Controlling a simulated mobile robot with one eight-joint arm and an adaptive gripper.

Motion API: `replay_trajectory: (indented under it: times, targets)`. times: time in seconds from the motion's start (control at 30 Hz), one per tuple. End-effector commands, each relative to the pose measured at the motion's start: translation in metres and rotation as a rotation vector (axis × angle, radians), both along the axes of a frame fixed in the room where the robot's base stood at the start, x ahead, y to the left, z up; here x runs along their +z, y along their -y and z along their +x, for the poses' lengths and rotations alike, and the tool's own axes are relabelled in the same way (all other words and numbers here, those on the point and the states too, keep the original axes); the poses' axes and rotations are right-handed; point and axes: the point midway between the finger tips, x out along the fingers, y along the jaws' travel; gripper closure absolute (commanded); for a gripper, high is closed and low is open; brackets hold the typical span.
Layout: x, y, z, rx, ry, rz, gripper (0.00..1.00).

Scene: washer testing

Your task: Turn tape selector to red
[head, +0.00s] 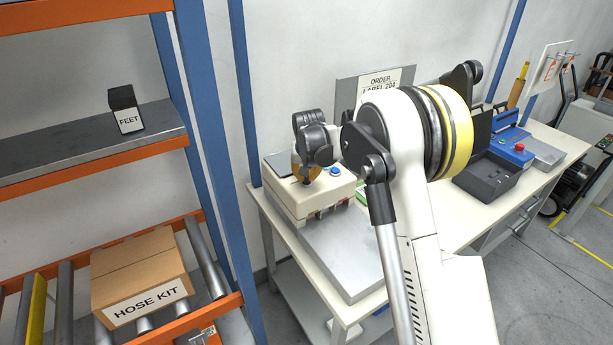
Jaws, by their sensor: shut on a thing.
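A beige machine (285,197) with a blue button (335,171) on its top stands on the workbench in the head view. My gripper (306,178) points down onto the machine's top, left of the blue button. It is shut on the tape selector, a small dark knob there. The knob is almost wholly hidden by my fingers, so its pointing direction and any colour marks cannot be seen. My white arm covers the bench to the right of the machine.
A grey metal plate (336,258) lies in front of the machine. A sign reading "ORDER LABEL 204" (383,82) stands behind. A dark grey tray (485,178) and a blue device with a red button (519,147) are farther right. A shelf rack (205,120) stands close on the left.

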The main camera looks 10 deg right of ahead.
Motion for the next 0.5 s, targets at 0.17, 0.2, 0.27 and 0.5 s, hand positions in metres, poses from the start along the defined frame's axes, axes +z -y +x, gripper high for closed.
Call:
replay_trajectory:
  times: [0.17,0.2,0.27,0.5]
  targets:
    - [-0.0004,-0.0010,-0.0003,-0.127,-0.001,0.000,1.00]
    - [-0.0005,-0.0009,-0.0004,-0.152,-0.002,0.000,1.00]
    - [-0.0004,-0.0005,-0.0004,-0.187,-0.002,-0.001,1.00]
    - [-0.0007,-0.0002,-0.0003,-0.283,-0.002,0.000,1.00]
